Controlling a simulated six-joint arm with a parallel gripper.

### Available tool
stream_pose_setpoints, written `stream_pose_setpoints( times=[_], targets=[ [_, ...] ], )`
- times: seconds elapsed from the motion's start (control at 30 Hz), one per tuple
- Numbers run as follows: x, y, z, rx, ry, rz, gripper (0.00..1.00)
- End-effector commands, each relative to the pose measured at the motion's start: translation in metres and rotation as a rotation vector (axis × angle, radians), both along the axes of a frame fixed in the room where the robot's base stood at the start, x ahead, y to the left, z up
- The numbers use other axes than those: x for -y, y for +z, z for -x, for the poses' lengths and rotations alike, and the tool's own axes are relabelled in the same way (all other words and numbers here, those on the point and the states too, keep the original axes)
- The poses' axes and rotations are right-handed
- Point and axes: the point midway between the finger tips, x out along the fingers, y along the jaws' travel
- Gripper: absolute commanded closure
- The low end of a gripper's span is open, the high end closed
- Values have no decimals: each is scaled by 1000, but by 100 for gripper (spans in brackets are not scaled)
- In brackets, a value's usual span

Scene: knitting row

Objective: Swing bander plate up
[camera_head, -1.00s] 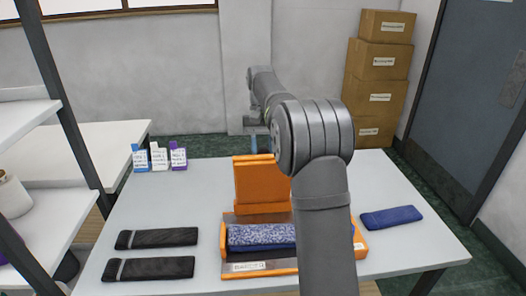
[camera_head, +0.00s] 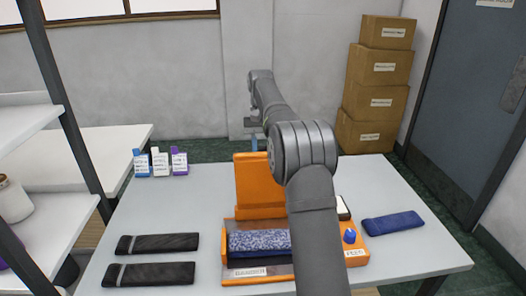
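The bander is an orange base (camera_head: 352,255) with a grey tray at the front of the table, and a blue speckled knitted piece (camera_head: 258,242) lies in the tray. Its orange plate (camera_head: 262,185) stands up at the back of the base, near upright. My gripper (camera_head: 254,143) is at the plate's top edge, seen small and partly hidden behind it. I cannot tell whether it touches the plate or whether its fingers are open or shut. My arm covers the right part of the plate and tray. A blue knob (camera_head: 349,236) shows on the base's right end.
Two black folded pieces (camera_head: 155,244) lie to the left, and a blue folded piece (camera_head: 393,221) lies to the right. Cartons (camera_head: 376,95) are stacked behind the table. The table's back right is clear.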

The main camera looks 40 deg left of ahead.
Motion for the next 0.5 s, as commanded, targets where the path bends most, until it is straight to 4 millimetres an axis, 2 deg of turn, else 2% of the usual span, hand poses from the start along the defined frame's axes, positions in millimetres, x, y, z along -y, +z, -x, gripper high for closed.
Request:
stream_pose_setpoints(
  times=[0.5],
  targets=[
    [-21, -10, -21, 114, 0, -114, 85]
  ],
)
